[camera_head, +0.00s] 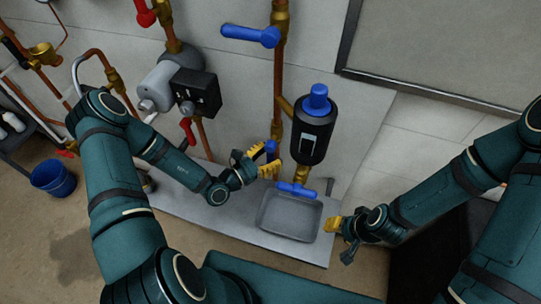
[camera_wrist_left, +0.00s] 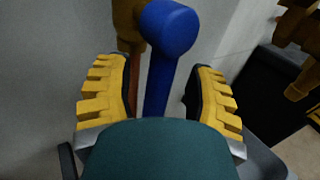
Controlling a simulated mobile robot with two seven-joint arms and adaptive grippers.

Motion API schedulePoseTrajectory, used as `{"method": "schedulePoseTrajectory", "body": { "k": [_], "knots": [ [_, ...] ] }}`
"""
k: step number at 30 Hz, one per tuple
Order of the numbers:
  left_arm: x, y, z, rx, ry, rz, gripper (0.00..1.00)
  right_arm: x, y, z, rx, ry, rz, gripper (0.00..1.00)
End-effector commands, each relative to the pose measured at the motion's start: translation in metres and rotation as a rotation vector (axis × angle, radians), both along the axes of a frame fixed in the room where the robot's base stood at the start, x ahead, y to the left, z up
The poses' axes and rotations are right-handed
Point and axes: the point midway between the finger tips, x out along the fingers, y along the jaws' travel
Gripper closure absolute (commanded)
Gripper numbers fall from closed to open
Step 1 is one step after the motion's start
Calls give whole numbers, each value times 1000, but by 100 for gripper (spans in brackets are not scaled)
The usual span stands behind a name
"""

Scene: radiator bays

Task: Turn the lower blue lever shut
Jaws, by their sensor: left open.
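The lower blue lever (camera_head: 270,147) is on the copper pipe, mostly hidden by my left gripper (camera_head: 260,161) in the head view. In the left wrist view the lever (camera_wrist_left: 160,85) runs from its round blue hub towards my palm. It lies between the two yellow fingers of my left gripper (camera_wrist_left: 158,98), which is open. Gaps show on both sides of the lever, so the fingers look apart from it. My right gripper (camera_head: 343,238) hangs right of the grey tray; its opening is unclear.
Another blue lever (camera_head: 250,36) sits higher on the pipe. A black filter (camera_head: 312,137) with a blue cap hangs right of my left gripper, with a blue tee handle (camera_head: 297,190) below it. A grey tray (camera_head: 290,226) stands underneath. A blue bucket (camera_head: 53,178) is far left.

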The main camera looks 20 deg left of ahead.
Motion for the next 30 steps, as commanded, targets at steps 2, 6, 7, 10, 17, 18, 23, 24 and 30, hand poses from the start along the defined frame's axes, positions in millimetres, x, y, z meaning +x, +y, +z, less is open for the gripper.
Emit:
{"method": "schedulePoseTrajectory", "body": {
  "k": [2,6,7,10,17,18,23,24,30],
  "knots": [
    [2,-2,0,0,0,0,46,0,0,-1,0,-1,0,53],
    [3,-2,0,1,1,0,46,0,0,0,0,-1,0,53],
    [3,-2,0,1,1,0,46,0,0,0,0,-1,0,53],
    [3,-2,0,1,1,0,46,0,0,0,0,-1,0,53],
    [3,-2,0,0,0,0,100,0,0,0,0,-1,0,53],
    [3,-2,0,0,0,0,100,0,0,0,0,-1,0,53],
    [3,-1,0,3,0,0,100,0,0,0,0,0,0,53],
    [3,0,0,6,0,0,100,0,0,0,0,0,0,53],
    [3,11,1,36,-1,1,100,0,0,4,0,1,0,53]
  ]
}}
